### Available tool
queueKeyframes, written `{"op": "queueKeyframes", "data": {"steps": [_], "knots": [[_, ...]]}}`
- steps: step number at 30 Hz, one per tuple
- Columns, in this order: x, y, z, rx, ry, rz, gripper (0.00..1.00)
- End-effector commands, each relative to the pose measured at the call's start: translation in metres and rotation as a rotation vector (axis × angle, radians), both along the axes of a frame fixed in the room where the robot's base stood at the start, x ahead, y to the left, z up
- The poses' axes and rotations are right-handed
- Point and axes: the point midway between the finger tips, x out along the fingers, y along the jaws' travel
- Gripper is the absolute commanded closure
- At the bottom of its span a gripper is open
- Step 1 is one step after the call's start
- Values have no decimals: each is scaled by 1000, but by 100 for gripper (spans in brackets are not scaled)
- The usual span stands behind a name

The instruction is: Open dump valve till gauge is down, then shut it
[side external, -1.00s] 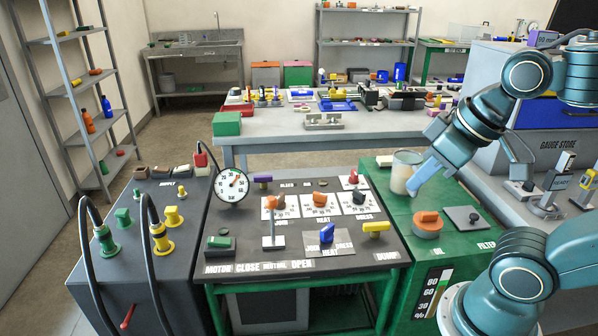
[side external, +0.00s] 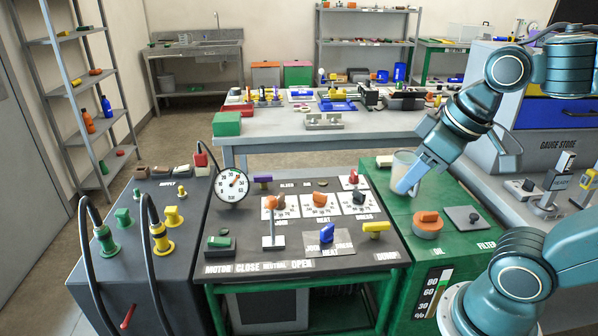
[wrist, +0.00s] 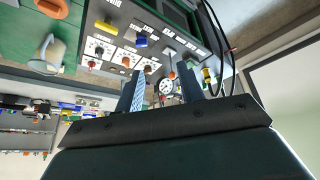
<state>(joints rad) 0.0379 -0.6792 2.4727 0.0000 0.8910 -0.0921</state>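The dump valve (side external: 377,228) has a yellow handle lying roughly left to right, above the DUMP label at the console's front right corner. It also shows in the wrist view (wrist: 104,27). The round white gauge (side external: 231,185) stands at the console's left side, its needle pointing up and to the right; its exact reading is too small to tell. The gauge also shows between my fingers in the wrist view (wrist: 166,87). My gripper (side external: 404,187) is above the green cabinet, behind and right of the dump valve, touching nothing visible. Its fingers (wrist: 160,85) are apart and empty.
A clear jar (side external: 404,160) stands right behind my gripper. An orange cap (side external: 428,222) is on the green cabinet (side external: 462,250). A blue handle (side external: 327,234), a grey lever (side external: 273,225) and several knobs stand on the dark console. Black hoses arch at the left.

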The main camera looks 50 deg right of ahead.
Motion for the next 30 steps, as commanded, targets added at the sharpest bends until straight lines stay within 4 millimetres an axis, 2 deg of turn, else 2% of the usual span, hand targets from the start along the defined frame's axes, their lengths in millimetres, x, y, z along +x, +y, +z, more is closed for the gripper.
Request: {"op": "queueKeyframes", "data": {"steps": [14,23,30], "knots": [[61,-49,-24,-135,179,218,62],[93,-93,-56,-173,292,384,62],[110,-133,-92,-174,372,525,62]]}}
